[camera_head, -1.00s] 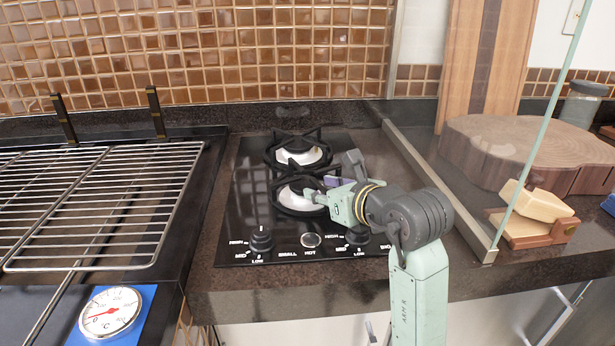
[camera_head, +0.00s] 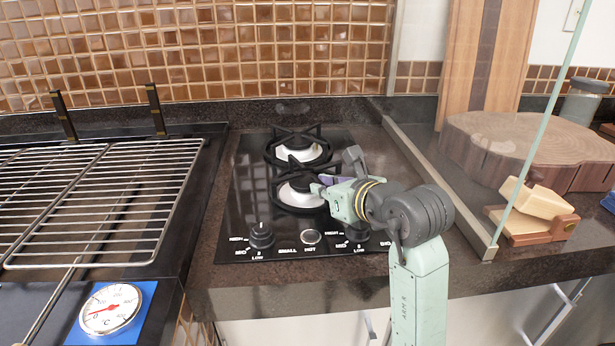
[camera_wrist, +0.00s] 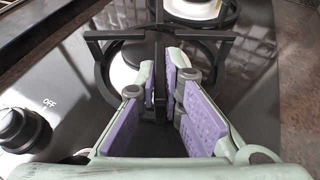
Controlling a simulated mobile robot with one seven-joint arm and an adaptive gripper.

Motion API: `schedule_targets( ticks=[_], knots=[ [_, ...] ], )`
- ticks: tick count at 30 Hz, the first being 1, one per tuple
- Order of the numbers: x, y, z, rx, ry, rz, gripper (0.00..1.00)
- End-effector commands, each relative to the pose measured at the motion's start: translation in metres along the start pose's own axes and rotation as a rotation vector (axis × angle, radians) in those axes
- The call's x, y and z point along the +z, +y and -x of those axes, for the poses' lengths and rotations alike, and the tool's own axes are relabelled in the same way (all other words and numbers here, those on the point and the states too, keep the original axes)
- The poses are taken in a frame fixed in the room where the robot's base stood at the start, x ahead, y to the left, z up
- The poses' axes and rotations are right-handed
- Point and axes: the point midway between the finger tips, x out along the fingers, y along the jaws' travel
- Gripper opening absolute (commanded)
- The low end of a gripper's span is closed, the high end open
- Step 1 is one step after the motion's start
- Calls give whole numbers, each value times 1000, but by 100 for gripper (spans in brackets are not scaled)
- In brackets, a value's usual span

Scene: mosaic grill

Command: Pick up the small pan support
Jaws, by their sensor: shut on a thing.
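The front pan support (camera_head: 276,194) is a black ring with raised arms, around the white front burner of the cooktop. My gripper (camera_head: 322,189) reaches it from the right. In the wrist view, the purple-padded fingers of my gripper (camera_wrist: 165,88) are shut on a dark upright arm of this pan support (camera_wrist: 101,72). The support still sits at the burner; I cannot tell whether it is lifted. A second black pan support (camera_head: 268,154) rests around the rear burner. The fingers hide part of the front support.
Knobs (camera_head: 261,237) line the cooktop's front. A wire grill (camera_head: 120,200) lies to the left, with a round thermometer (camera_head: 110,309) before it. A glass panel with a metal base rail (camera_head: 435,182) stands to the right, before a wooden block (camera_head: 520,140).

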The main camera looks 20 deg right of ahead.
Motion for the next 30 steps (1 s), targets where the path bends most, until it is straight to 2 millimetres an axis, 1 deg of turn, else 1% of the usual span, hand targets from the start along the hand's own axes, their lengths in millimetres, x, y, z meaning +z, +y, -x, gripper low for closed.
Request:
schedule_targets(
  ticks=[10, 14, 17, 23, 24, 25, 30],
  knots=[
    [1, 0, 0, 1, 0, 1, 0],
    [4, 0, 2, 0, -1, 3, 0],
    [9, 0, 4, -1, -2, 5, 0],
    [28, 0, 11, -1, -3, 5, 0],
    [33, 0, 14, -2, -4, 6, 0],
    [33, 3, 17, -2, -4, 7, 0],
    [22, 28, 46, -3, -5, 7, 0]
  ],
)
